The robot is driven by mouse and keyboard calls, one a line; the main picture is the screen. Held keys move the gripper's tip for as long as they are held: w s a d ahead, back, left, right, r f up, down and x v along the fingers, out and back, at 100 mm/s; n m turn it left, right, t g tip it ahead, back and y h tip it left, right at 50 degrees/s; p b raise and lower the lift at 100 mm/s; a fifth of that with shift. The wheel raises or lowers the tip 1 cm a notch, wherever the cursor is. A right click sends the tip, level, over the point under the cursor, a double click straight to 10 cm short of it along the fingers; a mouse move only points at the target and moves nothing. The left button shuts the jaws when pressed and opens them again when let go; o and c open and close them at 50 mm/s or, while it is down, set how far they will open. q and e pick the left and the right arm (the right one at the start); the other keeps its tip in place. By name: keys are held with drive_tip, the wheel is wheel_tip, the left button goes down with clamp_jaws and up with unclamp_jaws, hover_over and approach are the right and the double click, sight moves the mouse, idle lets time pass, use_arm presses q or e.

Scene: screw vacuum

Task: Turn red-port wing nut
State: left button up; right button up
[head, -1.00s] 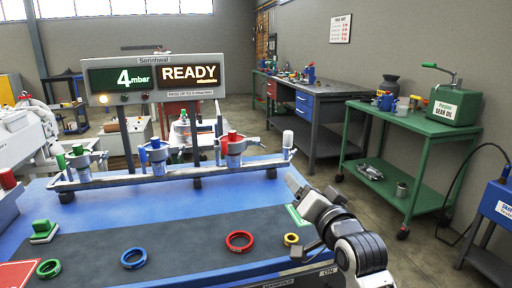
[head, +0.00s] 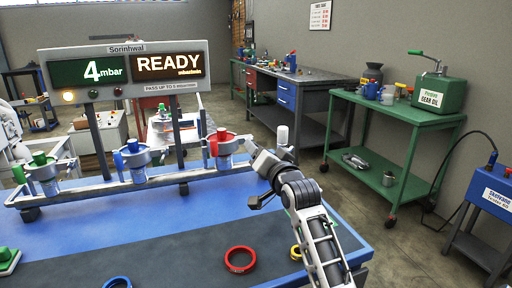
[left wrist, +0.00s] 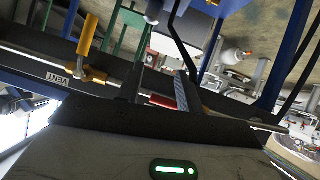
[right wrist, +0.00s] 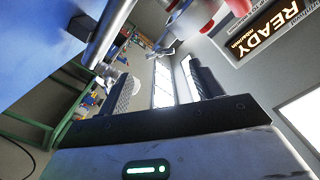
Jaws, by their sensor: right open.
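The red port (head: 223,146), a clear jar with a red top and side arms, stands at the right part of the manifold rail (head: 110,187). Its wing nut is too small to tell apart. My right gripper (head: 258,165) is open and empty, just right of and in front of the red port, apart from it. In the right wrist view its fingers (right wrist: 163,88) are spread, with a blurred red part (right wrist: 207,22) beyond them. My left gripper (left wrist: 160,90) shows only in the left wrist view, its fingers apart; a red item (left wrist: 161,101) shows behind the gap.
The blue port (head: 135,158) and green port (head: 42,170) stand left on the rail. A white-topped post (head: 283,137) is close to my right gripper. A red ring (head: 240,260), yellow ring (head: 296,252) and blue ring (head: 117,283) lie on the bench. The display panel (head: 128,72) reads 4 mbar, READY.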

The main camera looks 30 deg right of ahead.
drive_tip(key=x, duration=0.5)
drive_tip(key=shift+w, duration=0.1)
drive_tip(key=c, duration=1)
